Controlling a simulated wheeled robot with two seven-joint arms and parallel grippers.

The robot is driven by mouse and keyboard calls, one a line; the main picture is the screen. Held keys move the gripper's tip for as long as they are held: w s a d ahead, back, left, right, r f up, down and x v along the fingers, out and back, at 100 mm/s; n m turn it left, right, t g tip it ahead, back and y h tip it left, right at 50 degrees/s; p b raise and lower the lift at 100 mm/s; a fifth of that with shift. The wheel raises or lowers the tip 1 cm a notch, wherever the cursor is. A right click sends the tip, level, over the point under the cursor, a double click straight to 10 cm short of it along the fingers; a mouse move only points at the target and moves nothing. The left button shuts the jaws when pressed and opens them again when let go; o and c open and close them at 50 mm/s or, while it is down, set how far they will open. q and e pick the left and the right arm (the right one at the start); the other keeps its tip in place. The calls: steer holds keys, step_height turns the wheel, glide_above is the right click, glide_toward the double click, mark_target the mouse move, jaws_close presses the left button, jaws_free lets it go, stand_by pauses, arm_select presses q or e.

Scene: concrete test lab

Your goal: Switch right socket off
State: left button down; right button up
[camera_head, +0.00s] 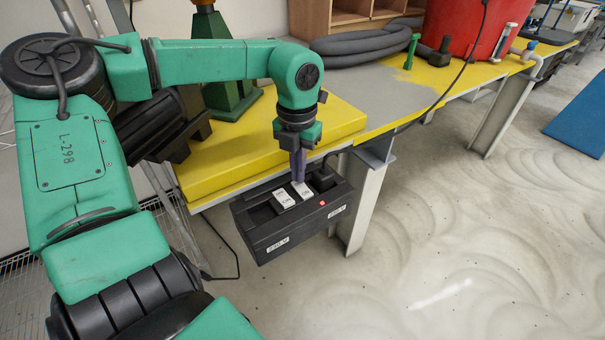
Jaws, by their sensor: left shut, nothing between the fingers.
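A black socket box (268,243) with "230 V" labels on its front is at the yellow table's front edge, in the middle of the head view. Its sloped top carries two white rocker switches, a left one (284,199) and a right one (302,190). A small red light (322,203) shows near the right switch. My left gripper (298,178) points down with its fingers shut and empty. Its tips are at or just above the far end of the right switch; I cannot tell if they touch. My right gripper is not in view.
The yellow table (237,150) runs behind the box to the upper right. Grey coiled hose (365,42), a red barrel (462,28) and a green-handled tool (409,52) stand on it. A dark cable leaves the box. Open concrete floor (450,230) lies to the right.

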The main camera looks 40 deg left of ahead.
arm_select(q)
steer(key=shift+f+b, duration=0.35)
steer(key=shift+f, duration=0.15)
steer(key=shift+r, duration=0.1)
step_height(320, 180, up, 7)
steer(key=p, duration=0.5)
stand_by(0.4)
